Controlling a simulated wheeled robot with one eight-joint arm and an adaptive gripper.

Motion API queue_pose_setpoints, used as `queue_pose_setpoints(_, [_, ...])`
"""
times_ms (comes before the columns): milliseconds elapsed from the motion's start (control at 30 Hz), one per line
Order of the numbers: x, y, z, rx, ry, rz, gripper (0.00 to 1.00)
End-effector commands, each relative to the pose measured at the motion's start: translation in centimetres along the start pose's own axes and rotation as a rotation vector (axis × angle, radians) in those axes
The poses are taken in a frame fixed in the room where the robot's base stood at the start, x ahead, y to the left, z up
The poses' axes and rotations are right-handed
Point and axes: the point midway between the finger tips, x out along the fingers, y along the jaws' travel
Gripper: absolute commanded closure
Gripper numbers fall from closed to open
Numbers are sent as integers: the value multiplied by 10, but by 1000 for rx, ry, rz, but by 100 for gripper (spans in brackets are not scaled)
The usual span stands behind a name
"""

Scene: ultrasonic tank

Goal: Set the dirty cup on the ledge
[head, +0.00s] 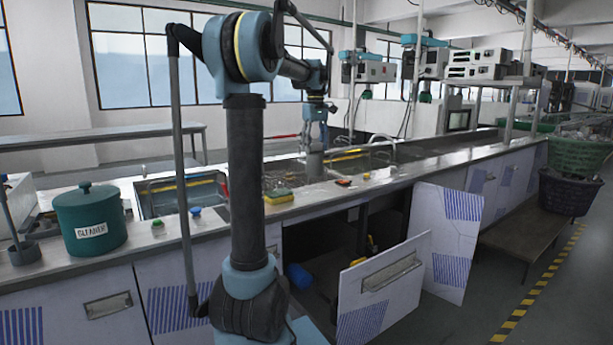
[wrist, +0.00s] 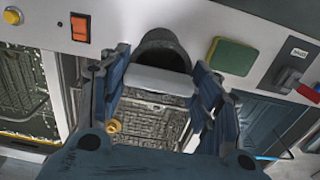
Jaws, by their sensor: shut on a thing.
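A green and yellow sponge (wrist: 229,57) lies on the ledge beside the cup. An orange switch (wrist: 80,28), a yellow button (wrist: 12,15) and a red switch (wrist: 290,78) also sit there. A teal cleaner pot (head: 90,220) stands at left. A cabinet below is open, its panel (head: 385,285) leaning out.

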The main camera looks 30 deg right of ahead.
Motion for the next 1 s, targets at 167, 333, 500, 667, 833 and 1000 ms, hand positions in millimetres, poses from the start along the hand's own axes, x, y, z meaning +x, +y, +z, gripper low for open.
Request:
queue_pose_setpoints(167, [24,-3,-2,-5,0,0,80])
queue_pose_setpoints(333, [32,-4,-3,-7,0,0,80])
queue_pose_setpoints(500, [53,-5,-4,-8,0,0,80])
queue_pose_setpoints(667, [69,-5,-4,-8,0,0,80])
queue_pose_setpoints(833, [70,-5,-4,-8,0,0,80])
queue_pose_setpoints(1000, [72,-5,-4,-8,0,0,80])
